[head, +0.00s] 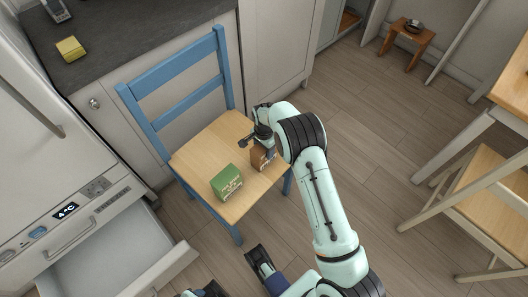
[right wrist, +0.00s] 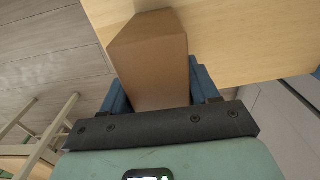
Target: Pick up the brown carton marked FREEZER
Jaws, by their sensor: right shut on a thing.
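The brown carton (head: 263,158) is at the right side of the wooden chair seat, partly hidden by my right gripper. Some of its printing shows in the head view but is too small to read. My right gripper (head: 262,143) is shut on it from above. In the right wrist view the carton (right wrist: 155,62) sits between the two blue fingers (right wrist: 155,92), its plain brown faces showing. I cannot tell whether it touches the seat. My left gripper (head: 232,277) is at the bottom edge of the head view, partly cut off, its dark fingers apart and nothing between them.
A green carton (head: 227,182) stands on the blue chair's seat (head: 212,147), left of the brown one. An open drawer (head: 110,262) is at lower left, below a panel with a lit display (head: 66,211). A yellow box (head: 70,49) lies on the slate worktop (head: 130,32).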

